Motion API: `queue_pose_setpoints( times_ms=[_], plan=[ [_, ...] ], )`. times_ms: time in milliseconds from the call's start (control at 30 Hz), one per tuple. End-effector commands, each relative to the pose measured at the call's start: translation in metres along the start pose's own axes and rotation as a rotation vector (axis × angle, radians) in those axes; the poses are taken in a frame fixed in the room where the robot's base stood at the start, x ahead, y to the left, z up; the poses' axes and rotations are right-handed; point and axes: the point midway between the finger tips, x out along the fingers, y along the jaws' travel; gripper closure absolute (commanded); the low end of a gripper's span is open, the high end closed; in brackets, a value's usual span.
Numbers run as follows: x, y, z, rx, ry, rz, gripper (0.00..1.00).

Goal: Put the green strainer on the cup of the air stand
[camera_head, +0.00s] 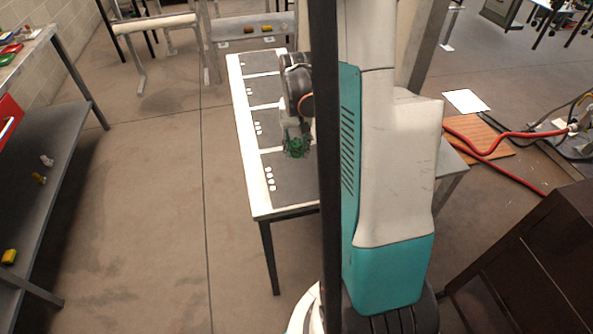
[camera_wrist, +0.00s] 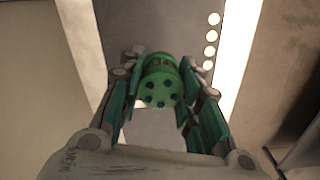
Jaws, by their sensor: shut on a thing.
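The green strainer (camera_wrist: 161,82) is a small green round piece with several dark holes in its end face. It shows between the fingers of my gripper (camera_wrist: 163,95) in the wrist view. My gripper is shut on it. In the head view my gripper (camera_head: 296,143) hangs over the near part of the table, with green showing at its fingertips. I cannot make out the strainer apart from the fingers there. I cannot pick out the air stand or its cup in either view; my own arm and a dark post hide the table's right part.
The table (camera_head: 262,206) has a white edge, dark grey panels and rows of white dots. A grey shelf (camera_head: 50,150) with small yellow items stands at left. Red hoses (camera_head: 500,140) lie on the right. A dark brown cabinet (camera_head: 530,260) is at lower right. The floor left of the table is clear.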

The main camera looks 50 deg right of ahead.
Motion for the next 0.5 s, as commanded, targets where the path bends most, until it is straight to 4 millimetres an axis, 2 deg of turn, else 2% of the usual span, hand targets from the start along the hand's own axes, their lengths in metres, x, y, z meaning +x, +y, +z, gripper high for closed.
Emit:
queue_pose_setpoints(
  times_ms=[33, 133, 400, 500],
  plan=[
    [0.015, 0.000, 0.000, 0.000, 0.000, 0.000, 0.94],
    [0.032, 0.000, 0.000, 0.000, 0.000, 0.000, 0.94],
    [0.050, 0.000, 0.000, -0.001, 0.000, 0.000, 0.94],
    [0.062, 0.000, 0.000, -0.001, 0.000, 0.000, 0.94]
  ],
)
